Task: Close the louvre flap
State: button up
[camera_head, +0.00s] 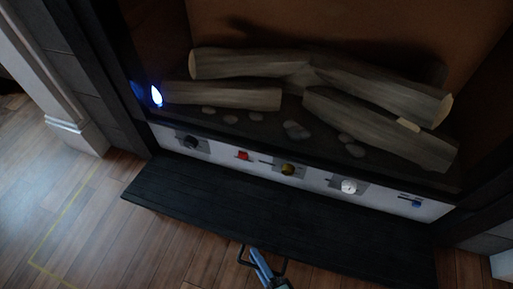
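The louvre flap (277,215) is a long, dark, slatted panel below the fireplace opening. It is folded down and out, so the control strip behind it is exposed. A dark loop handle (243,256) sits at the middle of its front edge. My gripper (261,264) shows at the bottom edge as a blue and grey part, at or within the handle loop. Whether it touches the handle is unclear. Most of the gripper is cut off by the frame, and its finger opening cannot be made out.
A pale control strip (319,180) carries several coloured knobs and switches. Above it lie grey logs (235,96) and stones, with a small blue-white flame (156,96) at left. A white column base (78,133) stands left. Wooden floor (90,215) is clear at lower left.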

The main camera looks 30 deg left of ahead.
jog(key=shift+w+a, duration=0.1)
jog(key=shift+a, duration=0.05)
jog(key=shift+c, duration=0.3)
grip_shut()
dwell(1.1)
